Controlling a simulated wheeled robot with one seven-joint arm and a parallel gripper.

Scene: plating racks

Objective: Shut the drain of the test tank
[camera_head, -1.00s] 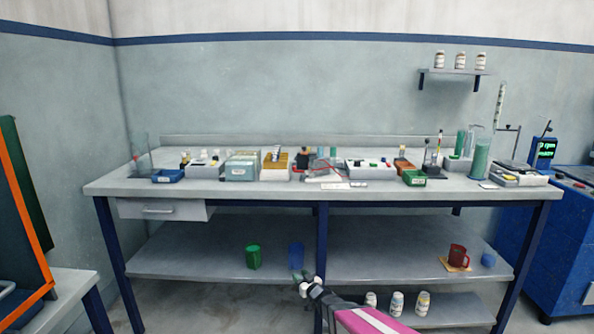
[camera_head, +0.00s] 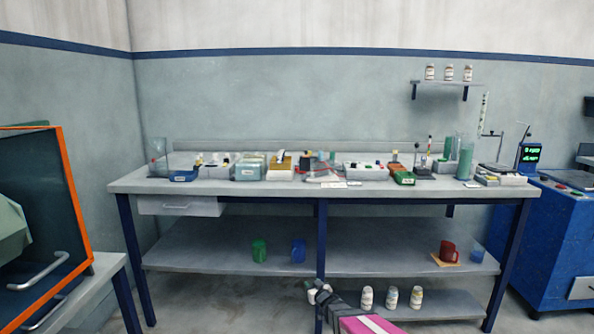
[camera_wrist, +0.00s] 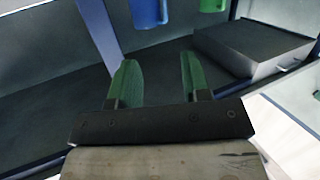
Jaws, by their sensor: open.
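My gripper (camera_head: 318,290) is low in front of the bench, below its lower shelf in the head view. In the wrist view my gripper (camera_wrist: 157,80) has its two green fingers spread apart with nothing between them. I cannot tell for sure which vessel is the test tank. A clear-walled vessel (camera_head: 157,150) with a small red part stands at the left end of the bench top. A tall clear cylinder with green contents (camera_head: 465,160) stands near the right end. No drain can be made out at this distance.
The long grey bench (camera_head: 125,186) bears several boxes and trays. Its shelf holds a green cup (camera_head: 259,251), a blue cup (camera_head: 298,251) and a red mug (camera_head: 447,251). An orange-framed cabinet (camera_head: 72,190) stands left, a blue machine (camera_head: 545,235) right. White bottles (camera_head: 391,298) stand low.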

